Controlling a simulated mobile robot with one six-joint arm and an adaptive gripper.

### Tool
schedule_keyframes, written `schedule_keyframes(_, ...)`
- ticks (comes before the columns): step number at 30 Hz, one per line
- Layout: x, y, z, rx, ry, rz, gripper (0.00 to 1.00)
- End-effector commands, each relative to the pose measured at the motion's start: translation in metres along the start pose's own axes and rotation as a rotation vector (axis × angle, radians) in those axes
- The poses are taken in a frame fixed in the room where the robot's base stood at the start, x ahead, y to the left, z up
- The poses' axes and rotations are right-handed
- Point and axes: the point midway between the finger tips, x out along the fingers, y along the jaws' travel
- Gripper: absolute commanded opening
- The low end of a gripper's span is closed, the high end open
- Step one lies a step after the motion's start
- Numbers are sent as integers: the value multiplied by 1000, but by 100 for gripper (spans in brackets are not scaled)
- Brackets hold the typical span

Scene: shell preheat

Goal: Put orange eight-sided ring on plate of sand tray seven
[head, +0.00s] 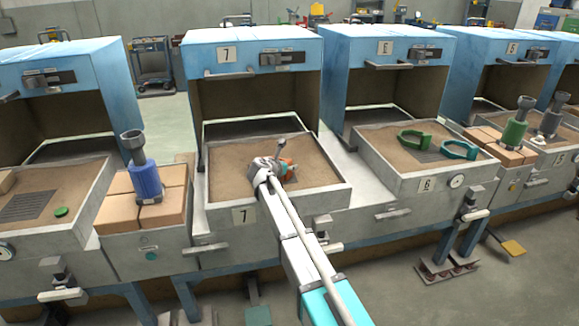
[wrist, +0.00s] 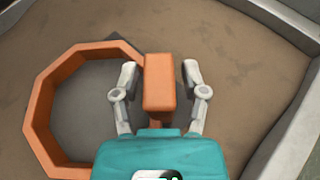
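The orange eight-sided ring (wrist: 42,100) lies at the left of the wrist view, with a block-like orange grip (wrist: 159,85) on its right side. My gripper (wrist: 160,80) has one finger on each side of this grip, with narrow gaps showing. A dark grey plate (wrist: 95,85) shows inside the ring, with a corner just beyond its upper edge. I cannot tell whether the ring touches it. In the head view, my gripper (head: 274,166) is over sand tray seven (head: 325,187), and a small part of the orange ring (head: 290,171) shows beside it.
Tray seven's raised walls (wrist: 285,20) stand at the right of the wrist view. A blue cylindrical tool (head: 146,182) stands on bricks left of the tray. Tray six (head: 385,172), at right, holds green and teal rings. A blue hood (head: 250,60) rises behind tray seven.

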Motion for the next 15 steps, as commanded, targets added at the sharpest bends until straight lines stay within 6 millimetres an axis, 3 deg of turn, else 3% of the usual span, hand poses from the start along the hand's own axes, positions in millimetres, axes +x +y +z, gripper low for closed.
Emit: schedule_keyframes(15,-3,0,2,0,0,0,65)
